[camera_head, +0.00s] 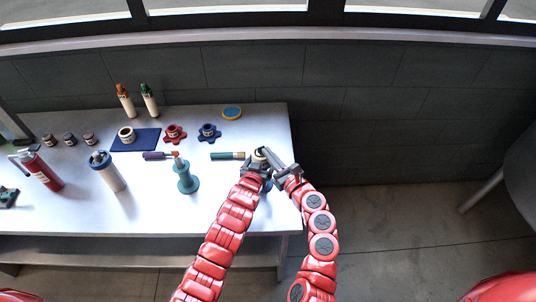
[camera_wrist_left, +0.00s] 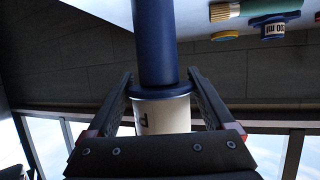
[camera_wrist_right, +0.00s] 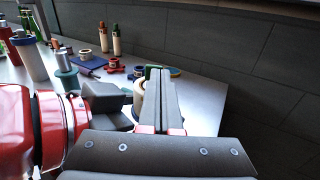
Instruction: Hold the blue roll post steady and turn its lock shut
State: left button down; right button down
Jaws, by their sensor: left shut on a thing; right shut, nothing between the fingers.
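The blue roll post (camera_wrist_left: 155,42) runs up out of the left wrist view, with a blue flange and a cream labelled roll (camera_wrist_left: 162,115) at its lower end there. My left gripper (camera_wrist_left: 160,88) is shut on it, a finger on each side. In the head view the cream roll (camera_head: 259,156) shows at the table's right end, and the grippers hide most of the post. My right gripper (camera_head: 275,153) is shut and empty, its fingers close beside the roll top. In the right wrist view the shut fingers (camera_wrist_right: 158,72) partly cover the roll. I cannot make out the lock.
A teal post (camera_head: 186,178) stands left of my arms, with a green-and-tan brush (camera_head: 228,156) behind. The table (camera_head: 275,120) ends just right of my grippers.

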jog(key=shift+w+d+n+g+y, duration=0.2)
jog(key=shift+w+n+g+y, duration=0.3)
jog(key=shift+n+g+y, duration=0.6)
jog(key=shift+w+d+n+g+y, duration=0.2)
jog(key=shift+w+n+g+y, duration=0.3)
jog(key=shift+n+g+y, duration=0.5)
jog(key=shift+w+d+n+g+y, duration=0.2)
jog(key=shift+w+n+g+y, duration=0.3)
jog(key=shift+n+g+y, duration=0.55)
jog(key=shift+w+a+y, duration=0.1)
jog(key=shift+w+y, duration=0.15)
jog(key=shift+w, duration=0.15)
